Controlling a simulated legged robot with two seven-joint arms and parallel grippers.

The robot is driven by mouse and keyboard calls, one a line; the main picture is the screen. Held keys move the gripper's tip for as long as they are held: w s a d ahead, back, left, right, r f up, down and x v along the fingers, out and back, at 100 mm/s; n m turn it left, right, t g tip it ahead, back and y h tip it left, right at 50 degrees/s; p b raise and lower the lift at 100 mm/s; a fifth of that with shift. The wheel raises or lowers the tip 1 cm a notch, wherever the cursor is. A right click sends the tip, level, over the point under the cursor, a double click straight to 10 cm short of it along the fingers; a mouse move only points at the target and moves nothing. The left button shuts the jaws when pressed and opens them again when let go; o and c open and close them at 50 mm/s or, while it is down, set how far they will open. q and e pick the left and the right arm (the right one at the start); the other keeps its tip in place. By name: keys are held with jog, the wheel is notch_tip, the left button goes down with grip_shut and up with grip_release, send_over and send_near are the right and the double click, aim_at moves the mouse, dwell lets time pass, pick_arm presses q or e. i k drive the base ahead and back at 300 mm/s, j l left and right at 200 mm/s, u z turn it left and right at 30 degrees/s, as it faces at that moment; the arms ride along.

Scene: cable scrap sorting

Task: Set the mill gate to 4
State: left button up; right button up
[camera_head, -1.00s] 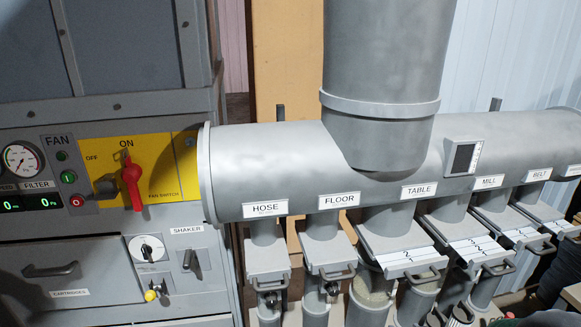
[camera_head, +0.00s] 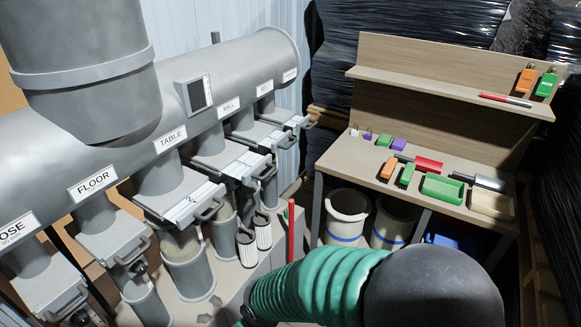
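The label reading MILL (camera_head: 229,107) is on the grey horizontal duct, between the TABLE label and the belt label. Below it, the mill gate (camera_head: 243,163) is a flat grey slide on its branch pipe, with a white marked strip and a loop handle at its front end. The numbers on the strip are too small to read, so its setting cannot be told. The table gate (camera_head: 190,204), with a similar white strip, is in front of it to the left. Neither of my grippers is in view.
A green ribbed hose (camera_head: 315,285) with a dark rounded end fills the bottom centre. A wooden bench (camera_head: 450,205) with a shelf, coloured boxes and tools stands at the right, with buckets (camera_head: 347,215) beneath. A red upright rod (camera_head: 291,230) stands right of the pipes.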

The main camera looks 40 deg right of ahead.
aim_at(247, 168)
jog(key=z, duration=1.2)
